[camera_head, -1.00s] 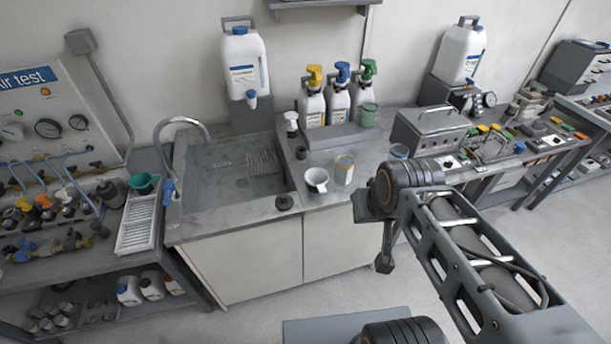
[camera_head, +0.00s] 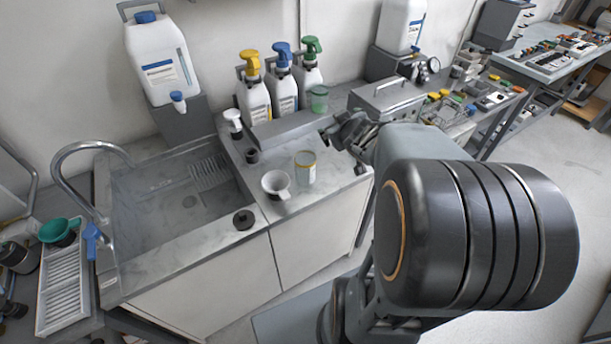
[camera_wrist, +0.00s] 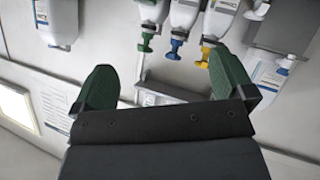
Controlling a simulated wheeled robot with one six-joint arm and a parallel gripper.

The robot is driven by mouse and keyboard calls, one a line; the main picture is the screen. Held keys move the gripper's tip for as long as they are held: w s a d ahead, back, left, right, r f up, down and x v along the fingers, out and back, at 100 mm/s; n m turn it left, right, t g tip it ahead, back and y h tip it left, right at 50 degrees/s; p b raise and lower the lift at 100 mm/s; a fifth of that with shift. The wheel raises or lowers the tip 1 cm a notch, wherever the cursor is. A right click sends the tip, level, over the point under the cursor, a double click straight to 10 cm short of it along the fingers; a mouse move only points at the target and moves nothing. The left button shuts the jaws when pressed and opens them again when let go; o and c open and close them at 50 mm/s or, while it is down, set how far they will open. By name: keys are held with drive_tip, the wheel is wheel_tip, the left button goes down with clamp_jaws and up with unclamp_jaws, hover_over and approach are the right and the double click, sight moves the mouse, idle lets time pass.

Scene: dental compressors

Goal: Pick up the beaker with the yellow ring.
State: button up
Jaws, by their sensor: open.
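The beaker with the yellow ring (camera_head: 305,168) is a small clear cup with a yellow band at its rim. It stands upright on the grey counter (camera_head: 262,206), right of a white mug (camera_head: 276,184). My gripper (camera_head: 338,130) is behind and to the right of the beaker in the head view, apart from it and empty. In the wrist view its two green-padded fingers are spread wide (camera_wrist: 168,82). The beaker does not show in the wrist view. My arm covers part of the counter's right side.
Spray bottles with yellow (camera_head: 253,90), blue (camera_head: 282,82) and green (camera_head: 309,72) heads stand behind, with a green beaker (camera_head: 319,98) beside them. A sink (camera_head: 175,225) lies left. A grey metal box (camera_head: 385,97) stands right.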

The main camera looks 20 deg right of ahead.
wheel_tip(320, 180, down, 6)
drive_tip(key=d+n+t+y+b, duration=0.1)
drive_tip(key=n+y+b, duration=0.1)
drive_tip(key=y, duration=0.2)
drive_tip(key=n+y+b, duration=0.2)
drive_tip(key=y, duration=0.4)
approach(314, 162)
drive_tip(key=shift+g, duration=0.5)
drive_tip(key=x, duration=0.7)
drive_tip(key=shift+w+d+r, duration=0.1)
drive_tip(key=shift+w+r, duration=0.15)
drive_tip(key=shift+r, duration=0.1)
drive_tip(key=shift+x, duration=3.25)
drive_tip(key=shift+r, duration=0.15)
drive_tip(key=shift+c, duration=0.2)
drive_tip(key=c, duration=0.9)
